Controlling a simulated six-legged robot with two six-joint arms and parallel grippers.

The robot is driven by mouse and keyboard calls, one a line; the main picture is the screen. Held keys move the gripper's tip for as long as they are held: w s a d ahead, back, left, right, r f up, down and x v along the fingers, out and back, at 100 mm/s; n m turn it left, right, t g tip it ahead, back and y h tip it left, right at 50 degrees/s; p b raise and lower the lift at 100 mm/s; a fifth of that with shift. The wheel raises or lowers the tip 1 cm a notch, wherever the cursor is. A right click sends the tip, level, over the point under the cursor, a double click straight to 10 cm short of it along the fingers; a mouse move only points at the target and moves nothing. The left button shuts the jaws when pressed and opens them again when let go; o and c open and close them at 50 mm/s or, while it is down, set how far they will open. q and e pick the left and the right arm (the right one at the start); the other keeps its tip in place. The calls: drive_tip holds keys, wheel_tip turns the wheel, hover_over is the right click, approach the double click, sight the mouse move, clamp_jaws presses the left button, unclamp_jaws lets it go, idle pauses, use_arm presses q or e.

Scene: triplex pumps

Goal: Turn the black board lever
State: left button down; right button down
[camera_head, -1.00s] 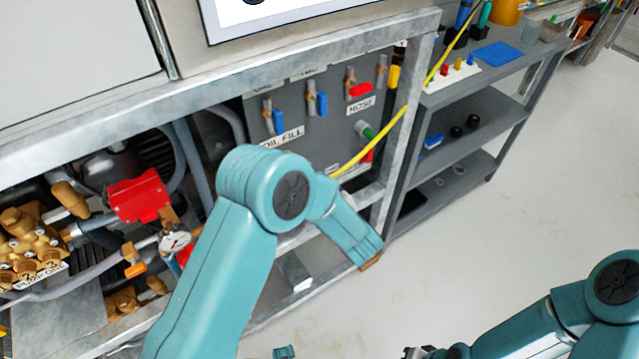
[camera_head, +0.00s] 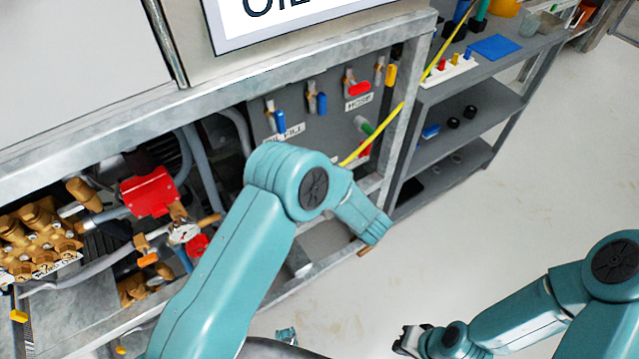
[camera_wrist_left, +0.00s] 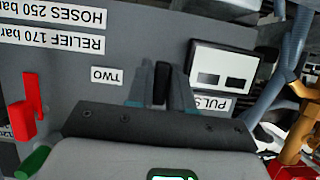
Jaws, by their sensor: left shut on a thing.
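In the left wrist view, the black board lever (camera_wrist_left: 163,72) stands out from a grey board (camera_wrist_left: 140,35), close to a white label reading "TWO". My left gripper (camera_wrist_left: 162,88) has its two grey fingers on either side of the lever and is shut on it. The fingers partly cover the lever. In the head view my left arm reaches to the frame, but its gripper and the black lever are not visible there. My right gripper (camera_head: 408,341) hangs over bare floor at the bottom, away from the board; its jaws are too small to judge.
A grey panel (camera_head: 340,110) carries blue and red handled valves. A red box (camera_head: 149,193) and brass pump parts (camera_head: 40,238) lie left. In the wrist view a red lever (camera_wrist_left: 33,102) and a white box (camera_wrist_left: 222,65) flank the fingers. Floor is clear at right.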

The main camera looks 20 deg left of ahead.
use_arm(q)
drive_tip(key=c, duration=1.1)
unclamp_jaws()
